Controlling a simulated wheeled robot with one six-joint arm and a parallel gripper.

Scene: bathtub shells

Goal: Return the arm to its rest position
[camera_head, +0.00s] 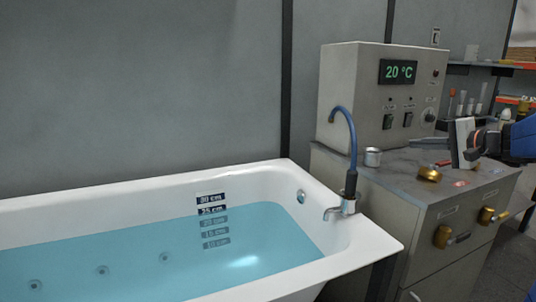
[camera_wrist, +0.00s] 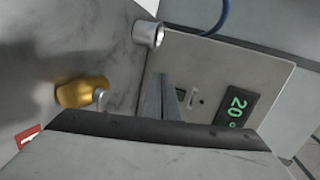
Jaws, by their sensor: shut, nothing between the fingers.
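My gripper (camera_head: 415,143) is at the right in the head view, held above the grey cabinet top (camera_head: 400,178). Its fingers are shut with nothing between them and point left toward the control box (camera_head: 350,85). A blue part of my arm reaches in from the right edge. In the wrist view the shut fingers (camera_wrist: 163,98) show as a narrow grey wedge in front of the control box. The rest of my arm is out of view.
The cabinet top carries a metal cup (camera_head: 372,157) and a brass knob (camera_head: 429,174). A blue hose (camera_head: 351,135) arches beside the box, whose display (camera_head: 398,72) reads 20 °C. The white bathtub (camera_head: 377,243) holds blue water. Shelves with tubes stand at the far right.

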